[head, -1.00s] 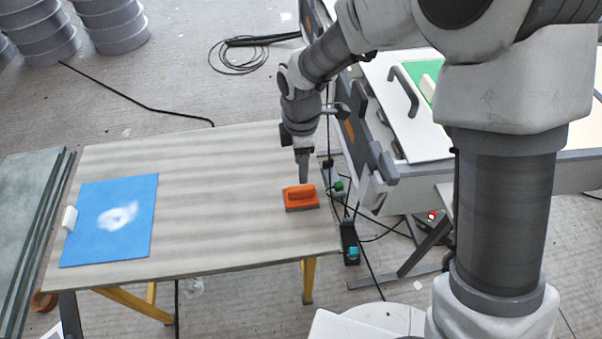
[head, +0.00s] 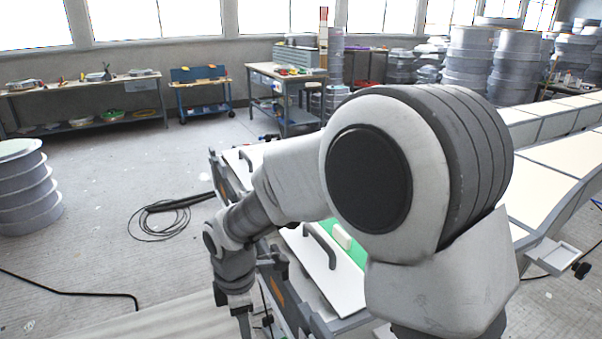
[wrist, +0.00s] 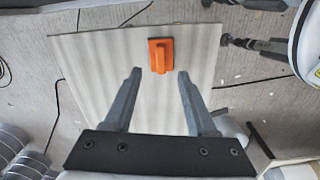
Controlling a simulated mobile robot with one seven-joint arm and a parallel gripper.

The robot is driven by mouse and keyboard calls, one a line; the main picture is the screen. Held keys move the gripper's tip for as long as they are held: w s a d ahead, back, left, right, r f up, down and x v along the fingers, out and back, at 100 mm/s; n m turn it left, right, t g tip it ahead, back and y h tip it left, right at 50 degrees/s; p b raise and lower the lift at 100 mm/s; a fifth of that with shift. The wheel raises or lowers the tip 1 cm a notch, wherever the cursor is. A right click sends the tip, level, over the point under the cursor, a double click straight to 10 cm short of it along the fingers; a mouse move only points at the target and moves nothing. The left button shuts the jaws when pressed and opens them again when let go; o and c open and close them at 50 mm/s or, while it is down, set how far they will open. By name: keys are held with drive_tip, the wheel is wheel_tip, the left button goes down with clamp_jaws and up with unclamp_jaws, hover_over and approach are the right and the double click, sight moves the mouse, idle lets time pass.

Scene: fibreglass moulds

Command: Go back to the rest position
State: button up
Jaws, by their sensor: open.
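My gripper (wrist: 160,75) is open and empty in the wrist view, its two grey fingers spread apart. An orange sanding block (wrist: 160,55) with a raised handle lies on the wooden table (wrist: 95,75), beyond and between the fingertips, apart from them. In the head view only the far strip of the table (head: 150,320) shows at the bottom edge, and the orange block is out of frame. There my gripper hangs at the lower left of my arm, partly cut off by the bottom edge.
A coiled black cable (head: 165,215) lies on the floor. Stacked grey cylinders (head: 25,190) stand at the left. Open floor lies between.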

drive_tip(key=d+r+m+t+p, duration=0.1)
drive_tip(key=d+r+m+p, duration=0.1)
drive_tip(key=d+r+m, duration=0.5)
drive_tip(key=s+d+r+m+t+p, duration=0.2)
drive_tip(key=s+d+r+m, duration=0.4)
drive_tip(key=d+r, duration=0.3)
drive_tip(key=s+d+r+m+t+p, duration=0.2)
drive_tip(key=s+d+r+m, duration=0.4)
drive_tip(key=d+r+m, duration=0.3)
drive_tip(key=shift+s+d+r+p, duration=0.35)
drive_tip(key=shift+d+p, duration=0.25)
drive_tip(key=shift+d, duration=0.25)
